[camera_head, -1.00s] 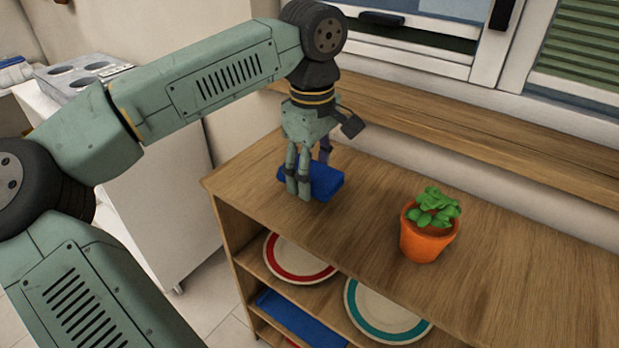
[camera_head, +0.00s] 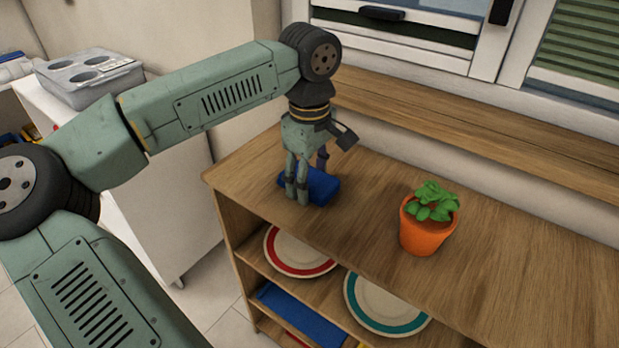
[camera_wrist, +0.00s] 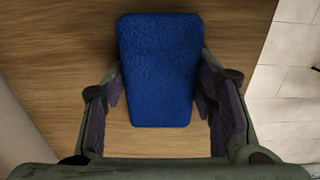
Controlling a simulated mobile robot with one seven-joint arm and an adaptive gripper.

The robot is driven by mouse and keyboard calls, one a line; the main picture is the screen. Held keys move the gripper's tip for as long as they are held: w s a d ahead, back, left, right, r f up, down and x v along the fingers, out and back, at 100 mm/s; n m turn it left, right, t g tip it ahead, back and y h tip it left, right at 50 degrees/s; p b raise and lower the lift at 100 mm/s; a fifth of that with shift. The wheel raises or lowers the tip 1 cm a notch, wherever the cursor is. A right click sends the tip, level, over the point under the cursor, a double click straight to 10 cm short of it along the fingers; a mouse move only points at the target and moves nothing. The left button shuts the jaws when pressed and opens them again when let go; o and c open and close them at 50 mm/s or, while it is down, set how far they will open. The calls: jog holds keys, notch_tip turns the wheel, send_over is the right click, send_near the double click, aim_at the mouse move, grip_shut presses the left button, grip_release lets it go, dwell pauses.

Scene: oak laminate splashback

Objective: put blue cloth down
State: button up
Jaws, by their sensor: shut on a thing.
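The blue cloth (camera_head: 321,187) is a folded, textured pad at the left end of the wooden shelf unit's top (camera_head: 370,200). My gripper (camera_head: 306,190) points down over it, with its fingers on either side of the cloth. In the wrist view the cloth (camera_wrist: 160,70) lies between the two fingers of my gripper (camera_wrist: 162,105), which are shut on its sides. The cloth is at or very near the wooden surface; I cannot tell whether it touches. In the head view the fingers hide part of it.
An orange pot with a green plant (camera_head: 428,222) stands to the right on the same top. Plates with red (camera_head: 300,268) and teal (camera_head: 385,325) rims lie on the shelf below. A wooden ledge (camera_head: 450,135) and window are behind. The top right of the pot is clear.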

aim_at(310, 177)
jog(key=o, duration=1)
jog(key=shift+s+f, duration=0.15)
jog(key=shift+f, duration=0.35)
jog(key=o, duration=0.5)
jog(key=shift+f, duration=0.15)
jog(key=shift+r, duration=0.2)
jog(key=shift+r+p, duration=0.35)
jog(key=shift+p, duration=0.05)
notch_tip(310, 177, up, 13)
jog(key=shift+f, duration=0.2)
